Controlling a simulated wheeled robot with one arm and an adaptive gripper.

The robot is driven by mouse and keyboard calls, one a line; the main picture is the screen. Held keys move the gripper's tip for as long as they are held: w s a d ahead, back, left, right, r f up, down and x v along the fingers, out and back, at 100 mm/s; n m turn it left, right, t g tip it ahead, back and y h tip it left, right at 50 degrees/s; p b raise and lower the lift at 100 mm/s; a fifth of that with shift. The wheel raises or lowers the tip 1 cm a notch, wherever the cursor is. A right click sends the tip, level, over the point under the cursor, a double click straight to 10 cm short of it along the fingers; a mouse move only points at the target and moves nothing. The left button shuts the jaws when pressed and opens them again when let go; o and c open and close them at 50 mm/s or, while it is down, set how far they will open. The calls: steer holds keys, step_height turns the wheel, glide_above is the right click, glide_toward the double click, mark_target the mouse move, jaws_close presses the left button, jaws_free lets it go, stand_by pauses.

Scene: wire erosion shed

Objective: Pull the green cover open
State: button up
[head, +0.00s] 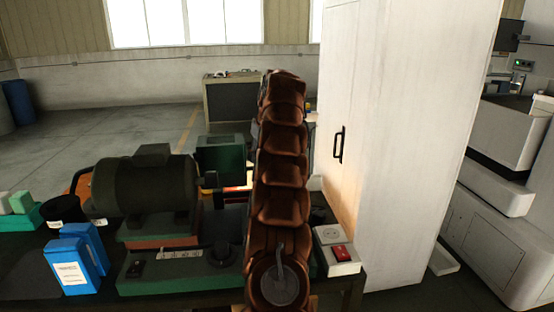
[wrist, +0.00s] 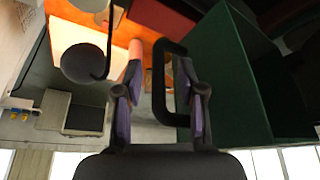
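The green cover (head: 220,158) is a dark green box in the head view, just left of my arm and right of a dark motor. In the wrist view, the green cover (wrist: 262,85) fills the right side. A black C-shaped handle (wrist: 159,85) sits on its left side. My gripper (wrist: 160,65) is open, with one finger on each side of the handle's bar. The right finger overlaps the gap between bar and cover; the left finger stands apart from the bar. I cannot tell how deep the fingers reach. My arm hides the gripper and handle in the head view.
A dark motor (head: 145,185) stands on the bench, with blue boxes (head: 78,258) to its left. A switch box with a red button (head: 338,250) is right of my arm. A tall white cabinet (head: 415,140) stands close on the right. Open floor lies behind left.

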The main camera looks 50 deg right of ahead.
steer(key=s+a+r, duration=0.1)
steer(key=s+r, duration=0.1)
steer(key=s, duration=1)
steer(key=shift+s+a, duration=0.35)
stand_by(1.4)
stand_by(0.6)
